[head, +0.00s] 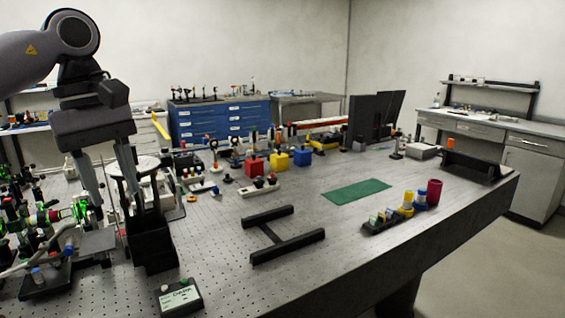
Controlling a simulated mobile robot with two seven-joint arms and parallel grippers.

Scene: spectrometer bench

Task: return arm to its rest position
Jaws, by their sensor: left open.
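My left gripper (117,196) hangs fingers-down over the left part of the optical bench (215,265), with its arm coming in from the upper left. Its two fingers are apart, with no object visible between them. The fingertips are beside the top of a black open-topped holder (153,240). I cannot tell whether they touch it. My right arm and gripper are out of view.
Optics with green rings (82,210) crowd the left. A labelled box (180,297) sits at the front edge. A black H-shaped rail (282,235), green mat (356,190) and red, yellow and blue blocks (278,160) stand farther right. Bare bench surrounds the rail.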

